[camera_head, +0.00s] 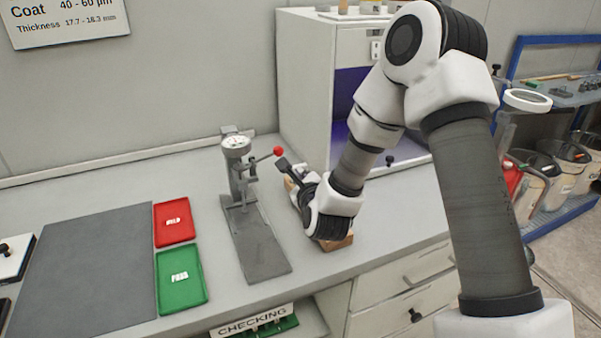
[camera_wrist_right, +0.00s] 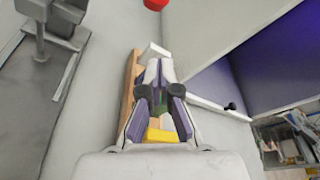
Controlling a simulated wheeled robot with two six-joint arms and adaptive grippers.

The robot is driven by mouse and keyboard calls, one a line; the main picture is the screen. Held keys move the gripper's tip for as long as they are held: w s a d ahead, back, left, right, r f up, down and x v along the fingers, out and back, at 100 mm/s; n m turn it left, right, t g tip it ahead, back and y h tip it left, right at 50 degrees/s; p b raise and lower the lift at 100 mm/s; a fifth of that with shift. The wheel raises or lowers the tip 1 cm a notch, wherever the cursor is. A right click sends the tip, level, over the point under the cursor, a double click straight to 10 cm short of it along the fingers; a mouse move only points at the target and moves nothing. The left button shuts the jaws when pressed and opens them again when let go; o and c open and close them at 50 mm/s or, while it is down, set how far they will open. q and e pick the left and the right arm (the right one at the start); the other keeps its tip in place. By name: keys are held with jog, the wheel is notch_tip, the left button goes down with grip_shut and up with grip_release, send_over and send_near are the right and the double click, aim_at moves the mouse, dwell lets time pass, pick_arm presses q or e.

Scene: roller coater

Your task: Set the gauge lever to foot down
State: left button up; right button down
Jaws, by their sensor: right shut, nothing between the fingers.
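The thickness gauge (camera_head: 237,148) stands on the bench, with a round dial on top and a long grey base plate (camera_head: 258,250). Its lever (camera_head: 265,157) sticks out to the right and slightly upward, ending in a red ball knob (camera_head: 279,151). The red knob also shows at the top edge of the right wrist view (camera_wrist_right: 156,4). My right gripper (camera_head: 284,164) is just right of the knob and slightly below it, apart from it as far as I can tell. In the right wrist view its fingers (camera_wrist_right: 157,70) are shut and empty. My left gripper is not in view.
A wooden block or holder (camera_head: 335,243) lies under my right gripper. A red HOLD tray (camera_head: 174,222), a green PASS tray (camera_head: 181,280) and a dark mat (camera_head: 85,270) lie left of the gauge. A white cabinet (camera_head: 305,90) with a purple-lit opening stands behind.

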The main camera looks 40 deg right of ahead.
aim_at(261, 159)
jog(key=p+x, duration=0.1)
jog(key=x, duration=0.4)
notch_tip(261, 159, up, 6)
jog(key=a+n+h+b, duration=0.1)
jog(key=a+n, duration=0.1)
jog(key=shift+w+a+f, duration=0.25)
jog(key=shift+w+a, duration=0.1)
jog(key=shift+w, duration=0.1)
